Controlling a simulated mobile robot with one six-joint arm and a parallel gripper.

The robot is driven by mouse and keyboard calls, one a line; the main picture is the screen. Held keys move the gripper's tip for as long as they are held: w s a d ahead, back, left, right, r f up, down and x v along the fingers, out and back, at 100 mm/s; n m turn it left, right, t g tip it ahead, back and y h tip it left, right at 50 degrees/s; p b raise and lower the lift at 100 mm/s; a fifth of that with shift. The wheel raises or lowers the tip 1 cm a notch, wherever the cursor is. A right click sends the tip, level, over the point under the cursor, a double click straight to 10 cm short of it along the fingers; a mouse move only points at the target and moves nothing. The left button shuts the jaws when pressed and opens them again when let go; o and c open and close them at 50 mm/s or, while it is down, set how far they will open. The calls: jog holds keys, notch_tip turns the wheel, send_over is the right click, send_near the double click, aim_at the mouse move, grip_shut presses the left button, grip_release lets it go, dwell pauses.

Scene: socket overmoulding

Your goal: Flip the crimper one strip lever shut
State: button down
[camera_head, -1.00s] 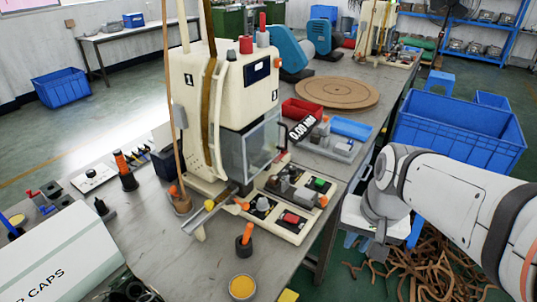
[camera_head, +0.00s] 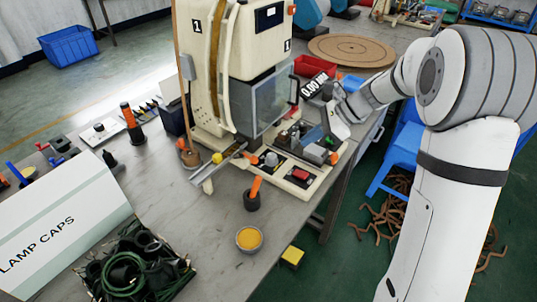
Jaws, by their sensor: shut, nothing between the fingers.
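Crimper one (camera_head: 250,45) is the cream bench machine marked 1, with a clear guard box (camera_head: 262,105) low on its front. A cream base plate (camera_head: 312,183) in front of it carries small grey blocks, a red button (camera_head: 300,175) and an orange-tipped part (camera_head: 333,158). I cannot tell for certain which part is the strip lever or how it stands. My gripper (camera_head: 331,137) is shut and empty, pointing down over the back right of this plate. It hides part of the plate, and I cannot tell whether its fingertips touch anything.
A tilted 0.00 MM display (camera_head: 314,84) stands close to my gripper. A metal chute (camera_head: 215,170) juts out at the machine's left. An orange-handled tool in a black holder (camera_head: 254,192) and a yellow-filled cup (camera_head: 249,239) stand in front.

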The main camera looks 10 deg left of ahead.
jog(key=shift+w+f, duration=0.1)
jog(key=shift+w, duration=0.1)
jog(key=shift+a, duration=0.1)
jog(key=x, duration=0.9)
jog(key=shift+a+f, duration=0.2)
jog(key=shift+a, duration=0.1)
jog(key=a, duration=0.4)
jog(key=shift+s+a, duration=0.1)
jog(key=shift+s, duration=0.05)
jog(key=shift+s+d+f+m, duration=0.1)
jog(key=shift+d+m, duration=0.1)
jog(key=shift+m, duration=0.2)
